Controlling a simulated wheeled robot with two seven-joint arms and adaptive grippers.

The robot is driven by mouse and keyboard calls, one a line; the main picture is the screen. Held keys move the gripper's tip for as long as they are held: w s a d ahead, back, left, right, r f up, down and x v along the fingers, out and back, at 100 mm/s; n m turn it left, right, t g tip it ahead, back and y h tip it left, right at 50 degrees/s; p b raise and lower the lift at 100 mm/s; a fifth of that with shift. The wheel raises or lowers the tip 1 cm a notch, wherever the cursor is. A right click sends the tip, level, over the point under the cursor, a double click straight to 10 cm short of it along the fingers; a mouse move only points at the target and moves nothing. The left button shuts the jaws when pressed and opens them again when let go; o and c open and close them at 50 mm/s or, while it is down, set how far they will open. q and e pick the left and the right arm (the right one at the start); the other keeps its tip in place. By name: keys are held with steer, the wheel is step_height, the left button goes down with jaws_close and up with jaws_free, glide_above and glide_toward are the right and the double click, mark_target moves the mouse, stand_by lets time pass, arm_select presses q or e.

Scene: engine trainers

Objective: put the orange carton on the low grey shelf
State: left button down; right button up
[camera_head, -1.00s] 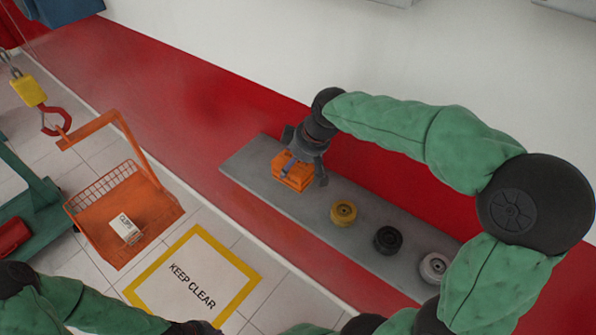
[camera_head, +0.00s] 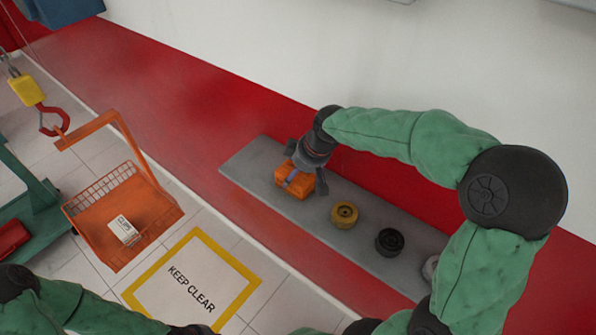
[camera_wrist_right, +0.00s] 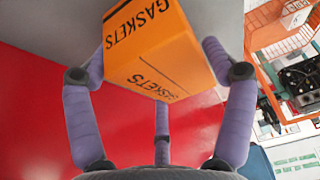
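The orange carton (camera_head: 296,187), marked GASKETS, is at the left part of the low grey shelf (camera_head: 250,157). My right gripper (camera_head: 305,183) is around it from above, and the carton looks slightly turned. In the right wrist view the carton (camera_wrist_right: 155,50) sits between the purple fingers of the right gripper (camera_wrist_right: 157,58), with fingertips against its two sides. A third finger is below it. I cannot tell whether the carton's underside touches the shelf. My left arm lies along the bottom left in the head view; its fingers do not show.
A yellow spool (camera_head: 345,214), a black spool (camera_head: 389,241) and a grey one (camera_head: 430,268) stand on the shelf to the right. An orange basket (camera_head: 95,225) holds a white box (camera_head: 124,230). A KEEP CLEAR floor mark (camera_head: 192,285) lies in front. A red hook (camera_head: 54,120) hangs left.

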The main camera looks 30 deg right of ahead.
steer(key=shift+o, duration=0.4)
steer(key=shift+r, duration=0.1)
steer(key=shift+r, duration=0.15)
steer(key=p+v, duration=0.2)
steer(key=v, duration=1)
